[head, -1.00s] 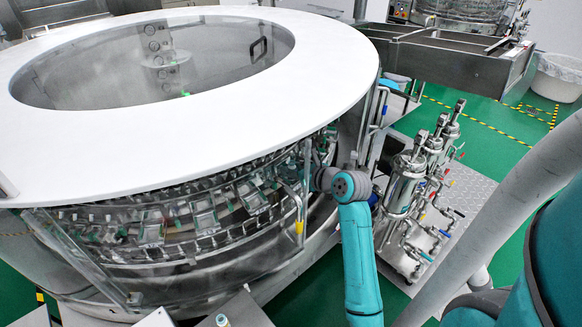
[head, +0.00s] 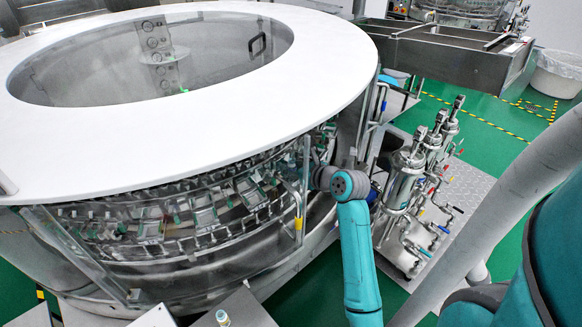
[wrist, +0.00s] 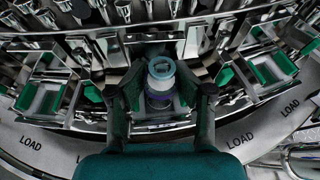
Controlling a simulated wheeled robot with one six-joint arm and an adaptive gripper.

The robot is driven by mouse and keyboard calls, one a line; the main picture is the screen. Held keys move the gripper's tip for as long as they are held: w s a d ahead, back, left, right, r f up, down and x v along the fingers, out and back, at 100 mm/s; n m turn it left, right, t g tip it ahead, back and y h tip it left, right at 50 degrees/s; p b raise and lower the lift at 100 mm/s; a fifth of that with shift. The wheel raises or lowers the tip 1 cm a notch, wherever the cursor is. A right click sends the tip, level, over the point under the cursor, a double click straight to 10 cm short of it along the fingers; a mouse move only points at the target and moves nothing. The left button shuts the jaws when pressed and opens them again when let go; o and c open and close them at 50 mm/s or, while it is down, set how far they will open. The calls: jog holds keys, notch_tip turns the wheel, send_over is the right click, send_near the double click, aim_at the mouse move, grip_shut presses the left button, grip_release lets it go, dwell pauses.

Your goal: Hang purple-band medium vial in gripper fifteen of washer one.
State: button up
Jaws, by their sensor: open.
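The vial (wrist: 161,74) shows in the wrist view with a pale blue rim facing the camera and a purple band lower down. It stands in front of a washer gripper with metal plates and green pads, near the middle of the view. I cannot tell whether that washer gripper holds it, and I can read no number on it. My gripper (wrist: 162,99) is open, with one dark finger on each side of the vial. Washer one (head: 200,130) is the large round machine with a white ring top in the head view. My gripper is hidden there behind its frame and my arm.
Washer grippers with green pads stand left (wrist: 45,98) and right (wrist: 270,68) of the vial. Metal nozzles (wrist: 125,11) line up behind it. A rim marked LOAD (wrist: 240,140) runs in front. A clear panel with a yellow-tipped handle (head: 298,222) stands near my arm.

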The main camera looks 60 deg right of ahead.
jog(key=shift+s+f, duration=0.1)
jog(key=shift+f, duration=0.4)
jog(key=shift+r, duration=0.5)
jog(key=r+v, duration=0.1)
jog(key=v, duration=1.1)
